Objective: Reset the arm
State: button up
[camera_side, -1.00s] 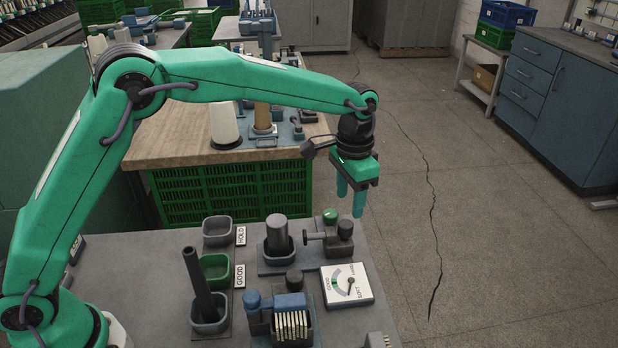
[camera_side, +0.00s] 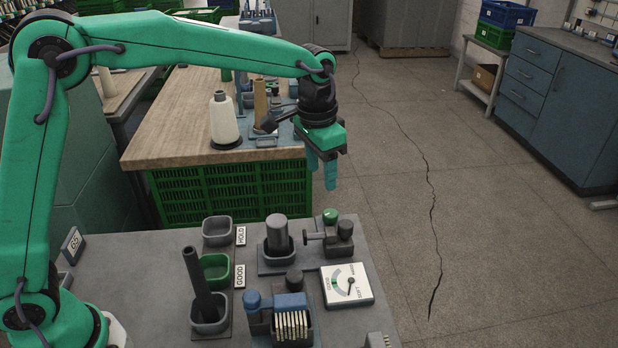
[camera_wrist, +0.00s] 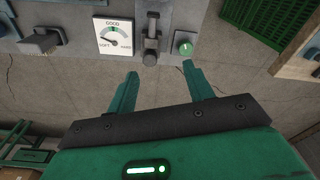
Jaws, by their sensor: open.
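My gripper (camera_side: 322,172) hangs above and behind the far edge of the grey work table (camera_side: 130,290), its fingers pointing down. In the wrist view my gripper (camera_wrist: 158,88) shows two teal fingers set apart with nothing between them. Below it on the table is a small clamp-like device with a green knob (camera_side: 330,215). The green knob also shows in the wrist view (camera_wrist: 185,48), near the right finger.
The table holds a HOLD bin (camera_side: 217,231), a GOOD bin (camera_side: 215,269), a dark rod (camera_side: 197,280) standing in a cup, a grey cylinder (camera_side: 277,233) and a dial gauge (camera_side: 347,285). A wooden bench with a cone (camera_side: 223,120) stands behind. Open floor lies right.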

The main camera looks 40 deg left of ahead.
jog(key=s+a+r+n+t, duration=0.1)
jog(key=s+a+r, duration=0.5)
jog(key=s, duration=0.1)
jog(key=s+a+f+n+t, duration=0.1)
jog(key=s+a+n, duration=0.1)
jog(key=s+a, duration=0.3)
jog(key=s+a+n+t, duration=0.2)
jog(key=s+a, duration=0.3)
jog(key=s, duration=0.9)
jog(key=shift+f+t, duration=0.3)
jog(key=shift+f, duration=0.05)
